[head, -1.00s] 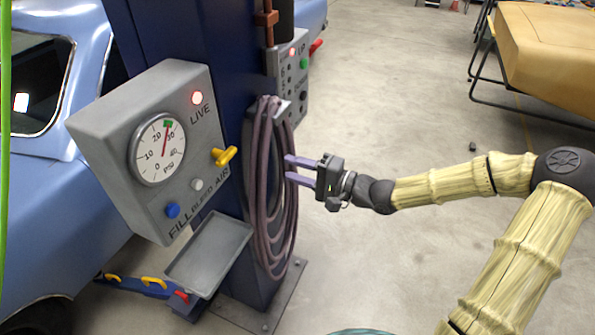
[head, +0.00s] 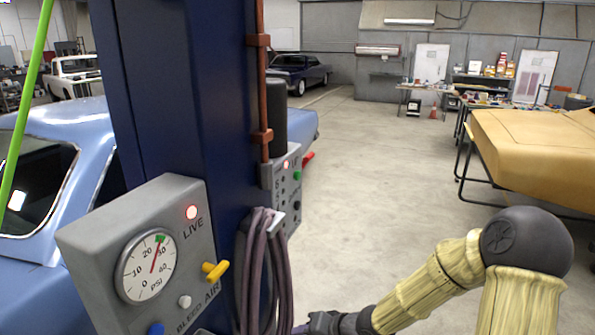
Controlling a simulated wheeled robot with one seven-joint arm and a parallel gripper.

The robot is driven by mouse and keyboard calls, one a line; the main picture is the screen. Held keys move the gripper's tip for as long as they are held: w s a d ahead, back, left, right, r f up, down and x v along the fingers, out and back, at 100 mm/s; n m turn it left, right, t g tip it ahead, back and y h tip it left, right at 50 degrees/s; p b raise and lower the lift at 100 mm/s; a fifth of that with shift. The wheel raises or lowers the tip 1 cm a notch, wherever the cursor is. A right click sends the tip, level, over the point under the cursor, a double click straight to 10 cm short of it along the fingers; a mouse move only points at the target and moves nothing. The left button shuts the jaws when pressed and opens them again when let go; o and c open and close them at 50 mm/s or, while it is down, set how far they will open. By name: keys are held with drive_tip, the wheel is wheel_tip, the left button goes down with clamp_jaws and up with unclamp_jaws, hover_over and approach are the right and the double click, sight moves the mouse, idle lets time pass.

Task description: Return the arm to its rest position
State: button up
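My arm (head: 430,285) comes in from the lower right, bent at a dark round joint, with straw-coloured links. It reaches left toward the coiled hose (head: 262,270) on the blue post. My gripper is at the bottom edge, where only a dark part of the wrist (head: 325,322) and a bit of purple finger show. The fingertips are cut off or hidden, so I cannot tell whether they are open or touching the hose.
A grey gauge box (head: 140,260) with a yellow lever (head: 215,270) is on the blue post (head: 175,100) at left. A blue car (head: 60,160) stands behind it. A tan car body on a stand (head: 535,145) is at right. Open floor (head: 370,160) lies between.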

drive_tip(key=s+d+r+n+g+h+b, duration=0.1)
drive_tip(key=s+d+r+h, duration=0.1)
drive_tip(key=s+d, duration=0.4)
drive_tip(key=s+d+r+n+g+h+b, duration=0.1)
drive_tip(key=s+d+r+h, duration=0.1)
drive_tip(key=s+d+h, duration=0.3)
drive_tip(key=s+d, duration=0.1)
drive_tip(key=s, duration=0.1)
drive_tip(key=shift+s+d+r+g+h, duration=0.3)
drive_tip(key=shift+d+r, duration=0.05)
drive_tip(key=shift+d, duration=0.05)
